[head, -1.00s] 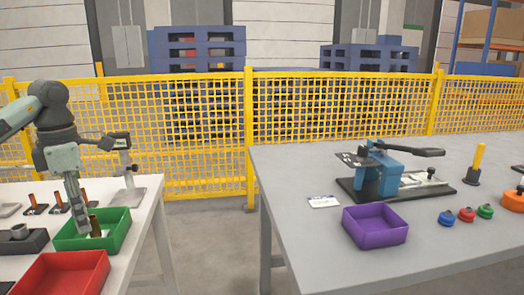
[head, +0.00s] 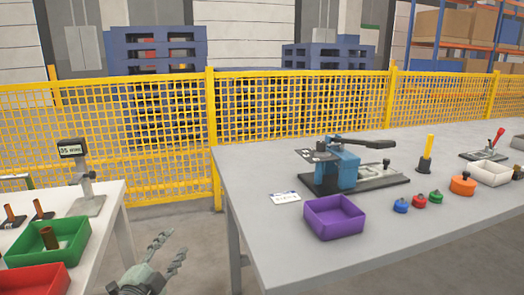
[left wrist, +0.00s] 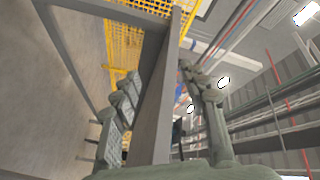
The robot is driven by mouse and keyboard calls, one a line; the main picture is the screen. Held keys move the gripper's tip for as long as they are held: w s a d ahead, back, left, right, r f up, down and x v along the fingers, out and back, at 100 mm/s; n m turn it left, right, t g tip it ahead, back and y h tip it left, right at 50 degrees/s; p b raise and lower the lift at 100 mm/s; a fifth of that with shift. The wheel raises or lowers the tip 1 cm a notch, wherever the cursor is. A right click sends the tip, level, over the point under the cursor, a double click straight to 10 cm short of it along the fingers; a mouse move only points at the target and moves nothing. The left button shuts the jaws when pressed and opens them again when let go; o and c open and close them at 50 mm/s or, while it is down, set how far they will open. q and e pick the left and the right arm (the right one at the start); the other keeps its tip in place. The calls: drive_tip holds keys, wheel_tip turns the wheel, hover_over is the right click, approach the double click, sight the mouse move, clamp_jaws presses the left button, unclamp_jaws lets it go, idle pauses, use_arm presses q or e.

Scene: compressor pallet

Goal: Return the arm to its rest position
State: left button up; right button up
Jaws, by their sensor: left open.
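My left gripper (head: 163,252) shows at the bottom of the head view, in the gap between the white table and the grey table. Its fingers are spread apart and hold nothing. In the left wrist view the two fingers of the left gripper (left wrist: 160,95) are also apart, with a grey table leg (left wrist: 158,95) seen between them in the background. My right gripper is not in view.
The white table (head: 108,205) at left bears a green bin (head: 75,243) with a brown cylinder (head: 49,238) and a red bin (head: 35,280). The grey table (head: 265,235) at right bears a purple bin (head: 335,217) and a blue press (head: 340,170). Yellow fence (head: 130,130) stands behind.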

use_arm(q)
drive_tip(key=s+a+f+n+g+y, duration=0.35)
drive_tip(key=s+f, duration=0.25)
drive_tip(key=f, duration=0.4)
drive_tip(key=s+a+f+n+g+y, duration=0.25)
drive_tip(key=s+f+n+g, duration=0.35)
drive_tip(key=f, duration=0.5)
drive_tip(key=s+f+n+g, duration=0.1)
drive_tip(key=s+f+g, duration=0.1)
drive_tip(key=s+f, duration=0.3)
drive_tip(key=s+d+f+n+g+h, duration=0.1)
drive_tip(key=s+f, duration=0.5)
drive_tip(key=s, duration=0.8)
drive_tip(key=shift+s+d+f+n+g, duration=0.15)
drive_tip(key=shift+s+f+n+g, duration=0.15)
drive_tip(key=shift+n+g, duration=0.35)
